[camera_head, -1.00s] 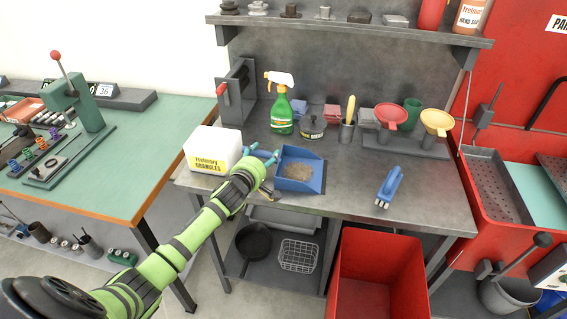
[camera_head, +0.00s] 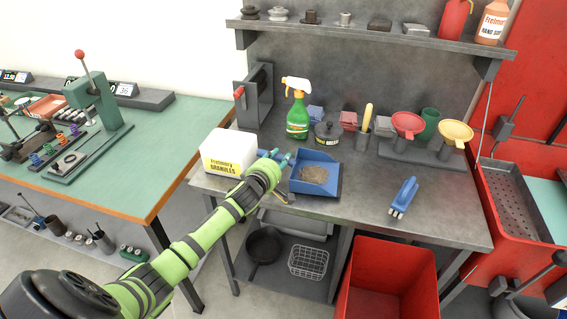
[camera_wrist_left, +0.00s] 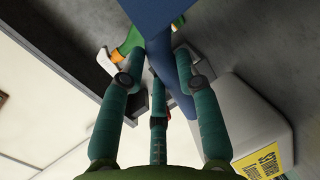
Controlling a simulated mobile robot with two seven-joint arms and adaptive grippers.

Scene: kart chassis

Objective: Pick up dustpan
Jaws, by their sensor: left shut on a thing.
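The blue dustpan (camera_head: 315,174) is on the grey workbench, with a heap of brown granules (camera_head: 314,175) in its pan. My left gripper (camera_head: 280,158) is at the dustpan's left side, shut on its handle. In the left wrist view the dustpan (camera_wrist_left: 150,14) fills the top middle, and its blue handle runs down between the teal fingers of my left gripper (camera_wrist_left: 158,72). The fingers and arm hide most of the handle in the head view. I cannot tell whether the pan is lifted off the bench. My right gripper is not in view.
A white granules box (camera_head: 230,153) stands close left of the gripper. A green spray bottle (camera_head: 297,112) and a dark tin (camera_head: 328,133) stand behind the dustpan. A blue brush (camera_head: 404,197) lies to the right on clear bench. A red bin (camera_head: 390,280) stands below the front edge.

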